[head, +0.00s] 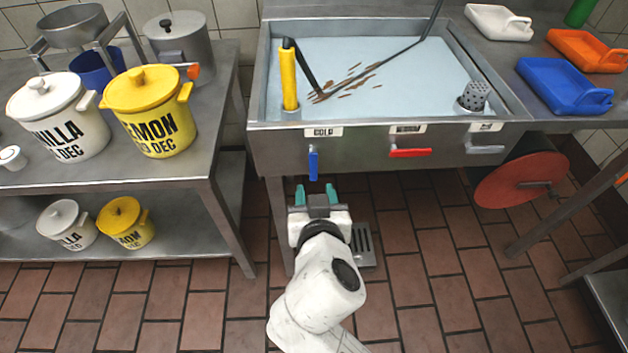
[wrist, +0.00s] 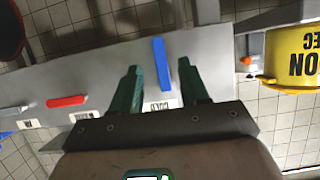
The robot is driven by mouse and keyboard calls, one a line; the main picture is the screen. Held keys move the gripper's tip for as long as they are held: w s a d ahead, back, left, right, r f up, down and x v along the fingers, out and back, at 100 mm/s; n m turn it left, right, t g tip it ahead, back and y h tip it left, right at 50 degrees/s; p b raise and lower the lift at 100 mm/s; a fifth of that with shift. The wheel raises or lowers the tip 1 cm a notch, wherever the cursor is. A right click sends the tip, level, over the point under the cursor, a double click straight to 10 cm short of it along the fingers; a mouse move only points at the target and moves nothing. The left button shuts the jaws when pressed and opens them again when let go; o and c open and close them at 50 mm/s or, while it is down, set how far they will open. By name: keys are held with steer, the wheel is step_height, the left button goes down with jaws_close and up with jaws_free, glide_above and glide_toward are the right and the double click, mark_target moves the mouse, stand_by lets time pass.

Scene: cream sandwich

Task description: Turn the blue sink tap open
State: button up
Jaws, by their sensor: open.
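The blue tap handle (head: 313,164) hangs pointing down on the sink's front panel, under the label COLD (head: 322,132). It also shows in the wrist view (wrist: 161,63), upright in the picture between and beyond my fingers. My gripper (head: 316,192) is open and empty, with teal fingers, just below the handle in the head view. In the wrist view the gripper (wrist: 158,85) has one finger on each side of the handle's line. I cannot tell whether either finger touches it. The steel sink (head: 262,100) holds pale water.
A red lever (head: 410,153) and a grey lever (head: 484,149) sit further right on the panel. A steel table (head: 205,165) with white and yellow pots stands left. A red hose reel (head: 520,180) is under the right end. Floor before the sink is mostly clear.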

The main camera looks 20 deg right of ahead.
steer(key=shift+v, duration=2.3)
steer(key=s+d+f+g, duration=0.6)
steer(key=s+d+f, duration=0.1)
steer(key=d+f, duration=0.4)
steer(key=s+d+f+n+g+y+p, duration=0.1)
steer(key=s+d+f+n+g+y, duration=0.15)
steer(key=s, duration=0.45)
steer(key=s+d+f+n+g+y, duration=0.1)
steer(key=s+d+f+g+y, duration=0.2)
steer(key=s, duration=0.5)
step_height(320, 180, up, 12)
steer(key=a+h+p, duration=0.1)
steer(key=p, duration=1.2)
steer(key=shift+w+a, duration=0.3)
steer(key=shift+w, duration=0.15)
steer(key=shift+h, duration=0.25)
